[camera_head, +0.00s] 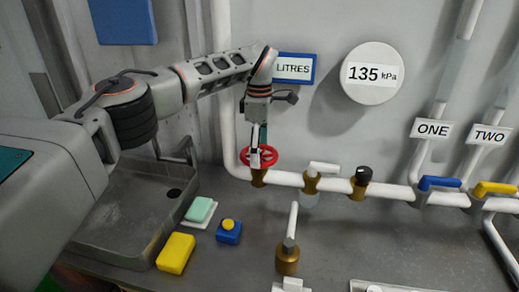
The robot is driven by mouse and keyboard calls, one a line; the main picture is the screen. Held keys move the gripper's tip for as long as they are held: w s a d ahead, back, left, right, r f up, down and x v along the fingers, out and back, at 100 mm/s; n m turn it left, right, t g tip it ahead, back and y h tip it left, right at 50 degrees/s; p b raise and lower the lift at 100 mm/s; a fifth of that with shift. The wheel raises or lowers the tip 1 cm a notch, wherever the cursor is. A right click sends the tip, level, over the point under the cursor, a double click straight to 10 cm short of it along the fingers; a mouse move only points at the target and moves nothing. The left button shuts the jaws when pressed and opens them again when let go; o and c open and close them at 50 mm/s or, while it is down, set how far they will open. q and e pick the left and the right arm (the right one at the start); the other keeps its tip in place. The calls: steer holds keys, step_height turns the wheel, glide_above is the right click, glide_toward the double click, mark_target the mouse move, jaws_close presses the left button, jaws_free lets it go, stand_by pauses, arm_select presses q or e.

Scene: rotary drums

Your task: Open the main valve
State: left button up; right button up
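A red round handwheel (271,158) sits on a brass valve body (258,177) at the left end of the horizontal white pipe. I take it to be the main valve, though no label on it can be read. My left arm reaches in from the left, and my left gripper (256,158) points down at the left part of the wheel. Its fingers overlap the wheel in the picture. I cannot tell whether they grip the rim or how far apart they are. My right gripper is not in view.
The white pipe (400,192) carries a white-lever tap (324,168), a black-knobbed fitting (362,178), a blue lever (439,183) and a yellow lever (494,188). A round gauge (371,92) reads 135 kPa. A yellow sponge (176,253) and a blue button box (228,234) lie near the sink.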

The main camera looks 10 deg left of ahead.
arm_select(q)
steer(key=shift+n, duration=1.2)
steer(key=o, duration=1.1)
step_height(320, 180, up, 8)
steer(key=shift+f, duration=0.25)
